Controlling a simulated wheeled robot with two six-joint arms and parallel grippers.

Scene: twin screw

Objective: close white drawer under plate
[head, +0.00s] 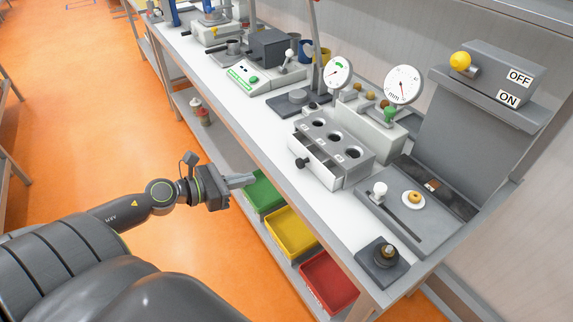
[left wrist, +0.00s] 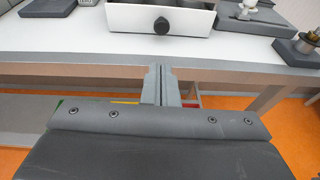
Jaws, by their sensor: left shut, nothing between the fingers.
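The white drawer (head: 319,174) sticks out from under a grey plate (head: 334,138) with three round holes on the workbench. Its front carries a dark round knob (head: 302,162). In the left wrist view the drawer front (left wrist: 190,21) and its knob (left wrist: 161,25) show at the top, and the drawer is open. My left gripper (head: 250,179) is shut and empty, off the bench's front edge and apart from the drawer. In the left wrist view its fingertips (left wrist: 160,70) line up below the knob. My right gripper is not in view.
Green (head: 264,193), yellow (head: 291,232) and red (head: 328,281) bins sit on the shelf below the bench. The bench top (head: 240,130) left of the drawer is clear.

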